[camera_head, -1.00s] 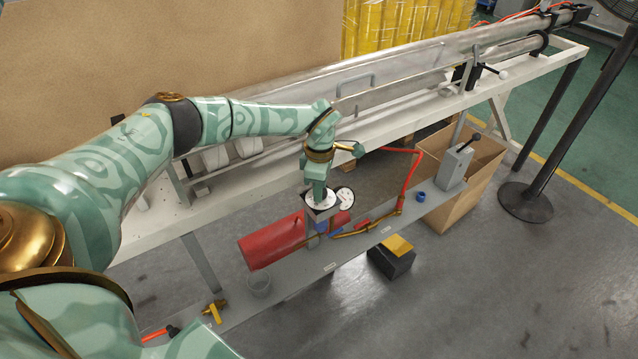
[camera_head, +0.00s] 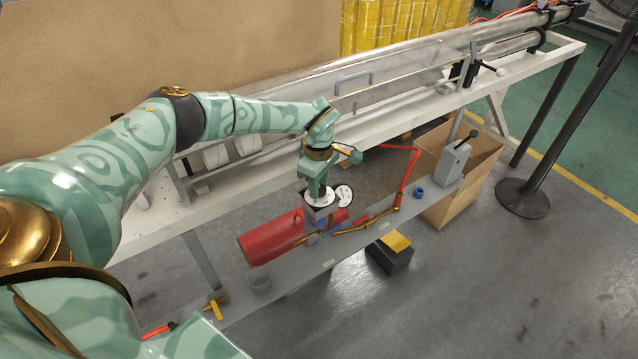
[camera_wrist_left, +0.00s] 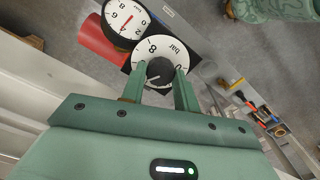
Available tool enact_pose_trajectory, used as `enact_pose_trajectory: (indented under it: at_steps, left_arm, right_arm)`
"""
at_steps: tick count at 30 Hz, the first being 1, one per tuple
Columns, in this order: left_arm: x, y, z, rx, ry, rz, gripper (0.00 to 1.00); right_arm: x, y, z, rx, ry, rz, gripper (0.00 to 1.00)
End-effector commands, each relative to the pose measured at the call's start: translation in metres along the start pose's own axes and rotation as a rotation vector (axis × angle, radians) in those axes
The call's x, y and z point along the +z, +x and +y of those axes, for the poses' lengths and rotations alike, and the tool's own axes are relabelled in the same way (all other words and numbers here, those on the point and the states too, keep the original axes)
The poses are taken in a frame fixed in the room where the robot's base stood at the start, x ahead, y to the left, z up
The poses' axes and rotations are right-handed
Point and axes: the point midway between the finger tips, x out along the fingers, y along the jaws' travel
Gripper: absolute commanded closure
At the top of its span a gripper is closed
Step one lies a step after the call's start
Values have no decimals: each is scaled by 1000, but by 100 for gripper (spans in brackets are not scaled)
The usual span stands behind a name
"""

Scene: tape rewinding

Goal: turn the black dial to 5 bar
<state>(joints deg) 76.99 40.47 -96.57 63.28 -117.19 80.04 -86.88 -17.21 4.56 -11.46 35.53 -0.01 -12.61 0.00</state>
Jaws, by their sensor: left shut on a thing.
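The black dial (camera_wrist_left: 159,72) sits at the middle of a white round scale (camera_wrist_left: 152,48) marked "bar" in the left wrist view. My left gripper (camera_wrist_left: 160,88) has its two green fingers on either side of the dial and is shut on it. A second white gauge (camera_wrist_left: 127,20) with a red needle stands beside the scale. In the head view, my left gripper (camera_head: 318,190) points down onto the scale and hides the dial. The gauge (camera_head: 343,194) shows just to its right. The dial's exact setting is not readable. My right gripper is not in view.
A red hose (camera_head: 409,168), a grey lever box (camera_head: 455,162) and a blue ring (camera_head: 419,192) are to the right. A black and yellow block (camera_head: 391,255) stands on the floor.

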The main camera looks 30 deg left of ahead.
Motion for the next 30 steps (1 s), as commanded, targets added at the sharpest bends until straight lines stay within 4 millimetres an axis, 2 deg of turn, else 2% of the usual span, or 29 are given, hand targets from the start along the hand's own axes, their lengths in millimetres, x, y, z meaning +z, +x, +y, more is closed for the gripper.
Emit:
enact_pose_trajectory:
  at_steps: [4, 5, 6, 7, 15, 19, 23, 30]
  left_arm:
    - [0, -1, 1, 3, -1, 0, 92]
    - [0, -1, 1, 3, -1, 0, 61]
    - [0, -1, 1, 2, -1, 0, 50]
    - [0, -1, 1, 2, -1, 0, 48]
    - [0, -1, 0, 1, -2, 0, 48]
    - [0, -14, 1, 5, -1, 0, 48]
    - [0, -44, 2, 8, -1, -1, 48]
    - [0, -110, 1, 7, -1, 0, 48]
  right_arm:
    - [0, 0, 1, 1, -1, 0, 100]
    - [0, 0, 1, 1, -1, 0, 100]
    - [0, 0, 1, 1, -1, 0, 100]
    - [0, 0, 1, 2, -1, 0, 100]
    - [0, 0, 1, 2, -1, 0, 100]
    - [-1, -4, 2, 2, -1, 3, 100]
    - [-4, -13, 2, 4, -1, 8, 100]
    - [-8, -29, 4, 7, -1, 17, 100]
